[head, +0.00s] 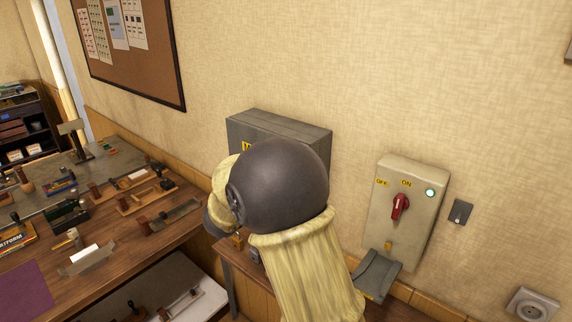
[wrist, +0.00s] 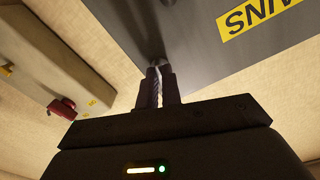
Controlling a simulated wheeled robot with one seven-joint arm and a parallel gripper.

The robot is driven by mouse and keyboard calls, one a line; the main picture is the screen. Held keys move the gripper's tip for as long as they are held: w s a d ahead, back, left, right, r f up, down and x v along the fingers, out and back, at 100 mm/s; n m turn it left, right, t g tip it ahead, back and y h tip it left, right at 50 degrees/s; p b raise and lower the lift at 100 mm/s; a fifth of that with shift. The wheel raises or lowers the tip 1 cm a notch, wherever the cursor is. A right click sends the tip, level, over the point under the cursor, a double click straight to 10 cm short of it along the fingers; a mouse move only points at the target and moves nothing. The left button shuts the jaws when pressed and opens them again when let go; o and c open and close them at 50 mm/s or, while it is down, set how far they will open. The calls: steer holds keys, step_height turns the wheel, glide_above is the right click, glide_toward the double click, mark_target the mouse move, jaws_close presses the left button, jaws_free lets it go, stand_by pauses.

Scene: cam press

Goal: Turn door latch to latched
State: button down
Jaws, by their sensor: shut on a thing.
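The grey metal cabinet (head: 290,133) stands against the wall behind my arm in the head view. In the wrist view its grey door face (wrist: 205,50) fills the upper right and carries a yellow label (wrist: 262,14) with black letters. My gripper (wrist: 158,76) is at the lower left edge of this face. Its two dark fingers are close together, shut on the small door latch (wrist: 157,64), which is mostly hidden between them. I cannot tell the latch's angle. In the head view my arm hides the gripper and the latch.
A wall control box (head: 412,225) with a red switch (head: 400,206) pointing at ON and a lit green lamp (head: 430,193) is right of my arm. A workbench (head: 165,235) with tools is at left. A wall socket (head: 531,305) is at lower right.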

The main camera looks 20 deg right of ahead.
steer(key=n+p, duration=0.2)
steer(key=n, duration=0.1)
steer(key=shift+p, duration=0.3)
steer(key=shift+f, duration=0.15)
steer(key=c, duration=1.6)
jaws_free()
steer(key=shift+a, duration=0.1)
steer(key=shift+b+v, duration=2.5)
steer(key=shift+v, duration=6.15)
